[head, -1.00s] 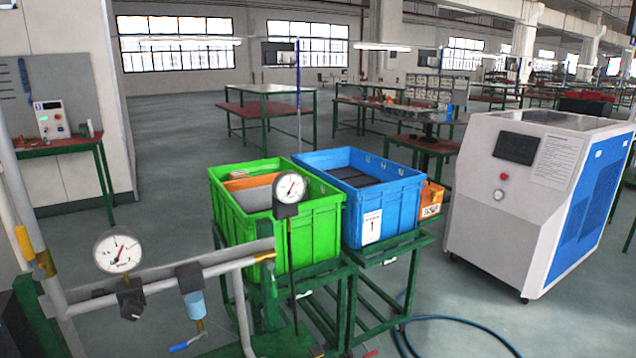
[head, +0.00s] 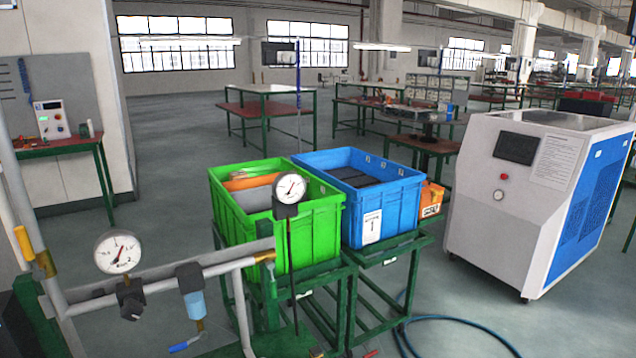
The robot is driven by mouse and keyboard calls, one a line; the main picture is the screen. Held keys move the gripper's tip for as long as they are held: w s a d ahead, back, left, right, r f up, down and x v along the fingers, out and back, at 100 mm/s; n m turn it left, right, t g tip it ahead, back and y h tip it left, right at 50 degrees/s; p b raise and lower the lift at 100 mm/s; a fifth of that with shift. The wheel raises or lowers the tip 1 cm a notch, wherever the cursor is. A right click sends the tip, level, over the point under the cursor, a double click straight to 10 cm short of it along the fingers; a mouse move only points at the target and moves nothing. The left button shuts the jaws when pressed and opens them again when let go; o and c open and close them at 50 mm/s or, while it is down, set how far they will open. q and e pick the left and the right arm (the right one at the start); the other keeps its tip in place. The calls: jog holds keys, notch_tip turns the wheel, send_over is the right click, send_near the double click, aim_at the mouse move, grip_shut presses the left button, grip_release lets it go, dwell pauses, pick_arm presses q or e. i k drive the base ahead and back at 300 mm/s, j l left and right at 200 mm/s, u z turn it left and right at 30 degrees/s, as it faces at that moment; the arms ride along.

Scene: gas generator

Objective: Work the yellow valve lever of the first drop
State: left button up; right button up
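A yellow lever-like piece (head: 24,243) sits on the upright grey pipe at the far left, beside a brass-coloured fitting (head: 46,264). I cannot tell whether it belongs to the first drop. A grey horizontal pipe (head: 225,261) runs right from there. It carries a round white gauge (head: 118,252), a dark fitting (head: 130,299) and a pale blue-bowled unit (head: 193,305). A blue lever (head: 186,344) shows below that unit. A second gauge (head: 290,187) stands further right. Neither of my grippers is in view.
Green (head: 315,222) and blue (head: 405,205) crates stand on green metal stands behind the pipework. A white and blue machine (head: 530,215) stands at right. A blue hose (head: 450,319) lies on the floor. Floor between stands and machine is mostly clear.

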aim_at(24, 241)
jog(key=u, duration=1.4)
